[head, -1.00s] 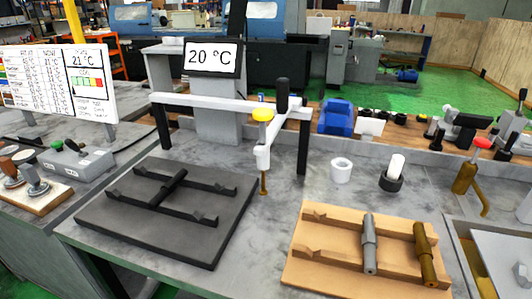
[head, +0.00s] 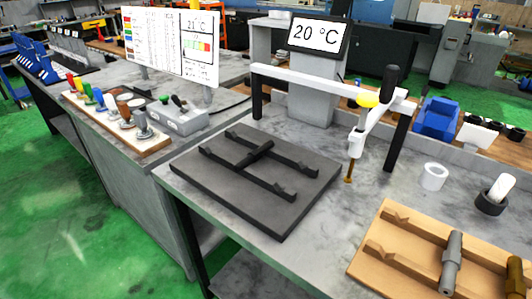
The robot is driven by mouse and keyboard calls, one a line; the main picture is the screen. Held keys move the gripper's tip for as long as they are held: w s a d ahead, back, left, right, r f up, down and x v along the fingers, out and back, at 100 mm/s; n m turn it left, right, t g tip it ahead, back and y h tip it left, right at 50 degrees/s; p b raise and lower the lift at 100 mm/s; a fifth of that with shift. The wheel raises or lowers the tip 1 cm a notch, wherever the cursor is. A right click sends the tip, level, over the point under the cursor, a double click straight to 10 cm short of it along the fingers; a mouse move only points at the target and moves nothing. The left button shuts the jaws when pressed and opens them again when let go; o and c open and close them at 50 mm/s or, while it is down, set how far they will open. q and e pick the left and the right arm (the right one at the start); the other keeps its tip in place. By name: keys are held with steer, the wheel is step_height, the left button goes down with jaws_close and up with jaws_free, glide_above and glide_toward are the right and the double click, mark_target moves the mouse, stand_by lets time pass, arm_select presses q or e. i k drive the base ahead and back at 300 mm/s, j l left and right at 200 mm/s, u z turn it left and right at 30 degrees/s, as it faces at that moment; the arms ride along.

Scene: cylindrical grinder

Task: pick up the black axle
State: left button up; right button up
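The black axle (head: 261,150) lies across two notched black rails on a dark square board (head: 228,187) on the grey table. It sits near the middle of the board, left of the white gantry stand. No part of either gripper shows in the head view, so where they are relative to the axle is not seen.
A white gantry (head: 325,82) with a probe stands behind and right of the board. A wooden board (head: 385,268) with a grey axle (head: 451,262) and a brown axle (head: 516,278) lies at right. A side bench at left holds a grey control box (head: 180,118) and coloured knobs.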

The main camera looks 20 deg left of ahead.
mark_target(255, 155)
steer(key=z, duration=2.55)
steer(key=u, duration=3.15)
steer(key=i+j+z, duration=0.3)
steer(key=j, duration=0.25)
steer(key=k, duration=0.05)
